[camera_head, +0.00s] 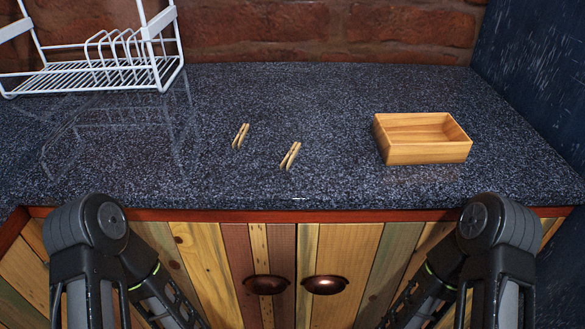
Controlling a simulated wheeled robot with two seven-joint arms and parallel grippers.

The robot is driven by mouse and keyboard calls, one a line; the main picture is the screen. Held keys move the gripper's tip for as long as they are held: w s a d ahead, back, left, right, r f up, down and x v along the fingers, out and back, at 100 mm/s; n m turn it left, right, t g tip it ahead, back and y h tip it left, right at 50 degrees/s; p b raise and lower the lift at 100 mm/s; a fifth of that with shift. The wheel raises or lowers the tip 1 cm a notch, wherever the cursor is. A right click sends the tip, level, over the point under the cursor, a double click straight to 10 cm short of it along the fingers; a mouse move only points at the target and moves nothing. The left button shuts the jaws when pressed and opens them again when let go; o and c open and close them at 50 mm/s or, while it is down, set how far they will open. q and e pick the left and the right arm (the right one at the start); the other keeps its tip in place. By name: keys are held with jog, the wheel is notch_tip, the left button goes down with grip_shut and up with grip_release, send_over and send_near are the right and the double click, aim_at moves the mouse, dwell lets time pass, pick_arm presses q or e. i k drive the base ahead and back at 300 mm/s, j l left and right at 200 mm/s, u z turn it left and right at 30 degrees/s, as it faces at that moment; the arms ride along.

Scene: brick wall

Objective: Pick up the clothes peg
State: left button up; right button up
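Two wooden clothes pegs lie on the dark speckled countertop (330,105). One clothes peg (240,136) lies left of the middle. The other clothes peg (290,156) lies a little to its right and nearer the front edge. Both lie tilted the same way and do not touch. My two arms show at the lower left and lower right, in front of the counter. They bend downward, and both grippers are out of the picture.
An open, empty wooden box (428,153) stands right of the pegs. A white wire dish rack (90,76) stands at the back left. A brick wall (330,30) closes the back and a dark wall (535,70) the right. The counter around the pegs is clear.

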aim_at(294, 151)
jog(key=k+j+z, duration=0.15)
jog(key=z, duration=0.25)
jog(key=k+z, duration=0.2)
jog(key=z, duration=0.2)
jog(key=k+j+z, duration=0.1)
jog(key=k+z, duration=0.15)
jog(key=z, duration=0.15)
